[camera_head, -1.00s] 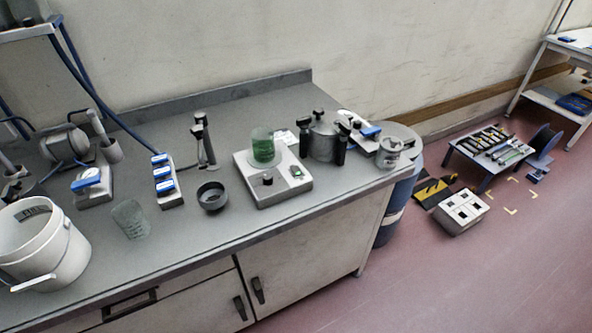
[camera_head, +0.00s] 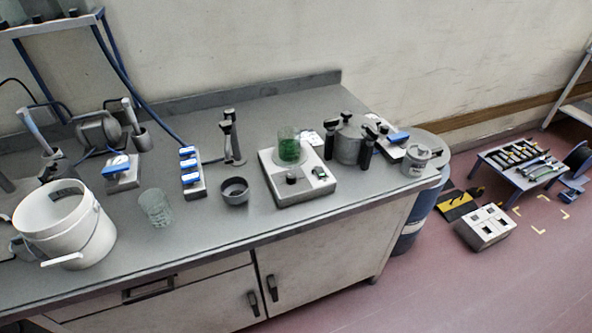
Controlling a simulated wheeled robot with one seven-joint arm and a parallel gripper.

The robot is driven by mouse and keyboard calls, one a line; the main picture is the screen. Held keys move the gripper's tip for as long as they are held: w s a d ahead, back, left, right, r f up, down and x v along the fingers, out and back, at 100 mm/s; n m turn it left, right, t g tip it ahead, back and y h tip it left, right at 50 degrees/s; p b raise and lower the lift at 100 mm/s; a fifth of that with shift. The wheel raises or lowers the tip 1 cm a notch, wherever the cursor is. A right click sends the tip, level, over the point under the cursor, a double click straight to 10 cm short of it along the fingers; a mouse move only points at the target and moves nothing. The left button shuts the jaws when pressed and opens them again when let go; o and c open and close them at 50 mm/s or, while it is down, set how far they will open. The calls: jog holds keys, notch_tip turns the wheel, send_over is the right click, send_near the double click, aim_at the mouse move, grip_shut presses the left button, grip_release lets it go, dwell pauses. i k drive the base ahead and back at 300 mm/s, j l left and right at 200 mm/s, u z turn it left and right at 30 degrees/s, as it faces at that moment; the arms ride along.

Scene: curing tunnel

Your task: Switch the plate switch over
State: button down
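The plate is a white hot plate (camera_head: 300,190) on the grey bench, right of the middle of the bench top. A glass beaker with green liquid (camera_head: 289,149) stands on its round top. On its front are a black knob (camera_head: 291,178) and, to the right, a small rocker switch (camera_head: 320,172) with a bit of green showing. The switch is too small to tell its position. My gripper and arm are not in this view.
A dark bowl (camera_head: 235,192) stands left of the plate, and a lidded metal pot (camera_head: 349,143) stands close behind it to the right. An empty glass beaker (camera_head: 156,208) and a white bucket (camera_head: 64,226) are further left. The bench front edge before the plate is clear.

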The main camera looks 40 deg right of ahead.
aim_at(319, 171)
jog(key=j+z, duration=0.2)
jog(key=j, duration=0.3)
jog(key=j+z, duration=0.2)
jog(key=j, duration=0.25)
jog(key=k+j+z, duration=0.2)
jog(key=j, duration=0.25)
jog(key=i+j, duration=0.05)
